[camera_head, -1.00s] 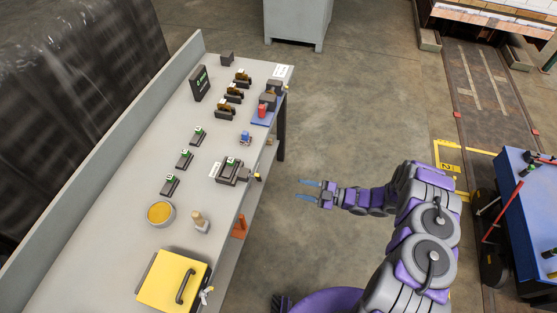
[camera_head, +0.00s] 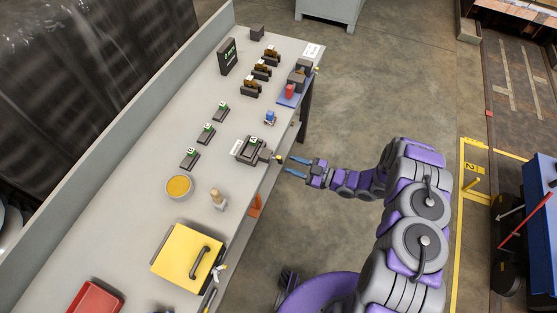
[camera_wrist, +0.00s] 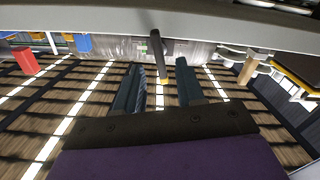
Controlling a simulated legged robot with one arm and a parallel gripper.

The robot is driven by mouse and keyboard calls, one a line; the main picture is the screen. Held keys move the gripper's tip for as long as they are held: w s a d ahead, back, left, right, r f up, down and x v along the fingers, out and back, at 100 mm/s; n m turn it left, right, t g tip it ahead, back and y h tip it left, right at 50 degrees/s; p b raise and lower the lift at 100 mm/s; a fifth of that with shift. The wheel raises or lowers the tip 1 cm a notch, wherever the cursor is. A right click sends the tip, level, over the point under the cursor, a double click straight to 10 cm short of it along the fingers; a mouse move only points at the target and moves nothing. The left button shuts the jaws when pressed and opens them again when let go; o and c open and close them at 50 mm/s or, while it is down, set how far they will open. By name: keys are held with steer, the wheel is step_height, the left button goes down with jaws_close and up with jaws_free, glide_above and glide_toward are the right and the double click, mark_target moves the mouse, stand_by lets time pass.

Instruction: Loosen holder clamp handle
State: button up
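The dark holder clamp (camera_head: 251,148) sits near the front edge of the workbench, beside a white label. Its dark handle (camera_wrist: 156,47) sticks out past the edge and ends in a yellow tip, which also shows in the head view (camera_head: 279,158). My gripper (camera_head: 288,165) is just off the bench edge, pointing at the handle tip. In the wrist view its two blue-grey fingers (camera_wrist: 158,72) are open and apart, with the tip of the handle showing between them. Neither finger visibly touches the handle.
The workbench (camera_head: 150,222) holds small dark blocks, a yellow dish (camera_head: 179,187), a brush-like wooden piece (camera_head: 218,199), a yellow box (camera_head: 188,252) and a red item on a blue plate (camera_head: 289,92). An orange piece (camera_head: 255,204) hangs at the front edge.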

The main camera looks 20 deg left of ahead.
mark_target(281, 164)
steer(key=shift+w+a+b, duration=0.15)
steer(key=shift+a+b, duration=0.05)
steer(key=shift+a, duration=1.35)
steer(key=shift+w+a+b, duration=0.1)
steer(key=shift+a+b, duration=0.05)
steer(key=shift+a, duration=1.35)
steer(key=shift+d+r, duration=0.1)
steer(key=shift+d, duration=0.25)
steer(key=c, duration=0.3)
jaws_close()
